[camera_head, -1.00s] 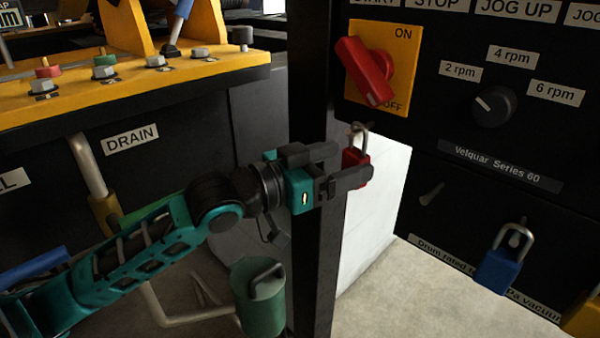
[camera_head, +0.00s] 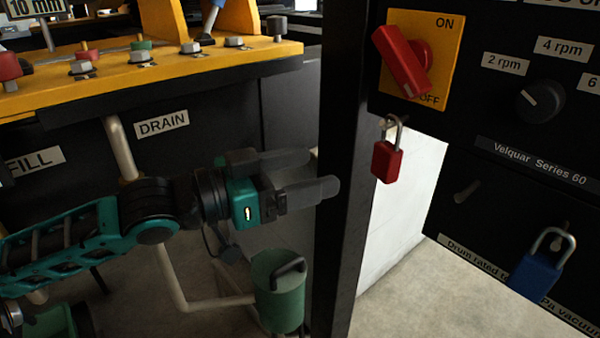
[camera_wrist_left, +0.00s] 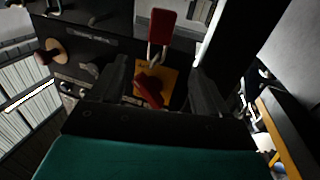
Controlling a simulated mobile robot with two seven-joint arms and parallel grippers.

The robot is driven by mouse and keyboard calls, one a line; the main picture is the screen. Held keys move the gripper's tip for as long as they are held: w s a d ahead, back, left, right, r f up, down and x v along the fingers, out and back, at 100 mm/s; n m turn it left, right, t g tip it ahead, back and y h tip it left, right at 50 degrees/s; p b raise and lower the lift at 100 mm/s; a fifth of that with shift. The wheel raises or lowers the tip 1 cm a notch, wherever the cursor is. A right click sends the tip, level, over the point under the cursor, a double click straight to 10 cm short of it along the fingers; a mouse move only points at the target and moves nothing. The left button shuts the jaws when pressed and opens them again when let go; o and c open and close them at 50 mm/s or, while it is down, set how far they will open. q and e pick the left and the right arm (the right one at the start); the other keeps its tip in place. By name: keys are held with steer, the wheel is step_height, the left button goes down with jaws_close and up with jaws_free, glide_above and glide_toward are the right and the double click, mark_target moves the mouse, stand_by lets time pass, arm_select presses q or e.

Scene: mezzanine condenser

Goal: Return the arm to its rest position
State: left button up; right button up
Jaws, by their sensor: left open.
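My left gripper (camera_head: 318,172) is open and empty, in front of the black post (camera_head: 347,170) in the head view. My left arm (camera_head: 90,235) reaches in from the left. A red padlock (camera_head: 387,160) hangs by its shackle below the red rotary switch (camera_head: 403,62), to the right of the gripper and apart from it. In the left wrist view the red padlock (camera_wrist_left: 161,25) shows beyond the fingers, with the red switch handle (camera_wrist_left: 149,90) on its yellow plate between them. My right gripper is not in view.
A yellow bench (camera_head: 150,70) with several bolts stands at upper left, above the DRAIN label. A green can (camera_head: 278,295) sits below the gripper. A blue padlock (camera_head: 537,272) hangs at lower right on the black panel. Floor shows between post and panel.

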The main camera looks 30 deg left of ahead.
arm_select(q)
steer(key=shift+s+a, duration=0.1)
steer(key=shift+s, duration=0.1)
steer(key=w+a+f+n+y, duration=0.1)
steer(key=a+f+n+y, duration=0.15)
steer(key=f, duration=0.55)
steer(key=a+f+n+y, duration=0.2)
steer(key=a+f+y, duration=0.1)
steer(key=f, duration=0.6)
steer(key=s+d+f+g+y, duration=0.1)
steer(key=s+d+f, duration=0.3)
steer(key=f, duration=0.6)
steer(key=s+d+f+g+y, duration=0.2)
steer(key=s+d+f+g, duration=0.1)
steer(key=f, duration=0.7)
steer(key=shift+s+d, duration=0.9)
steer(key=shift+s, duration=0.25)
steer(key=shift+c, duration=0.4)
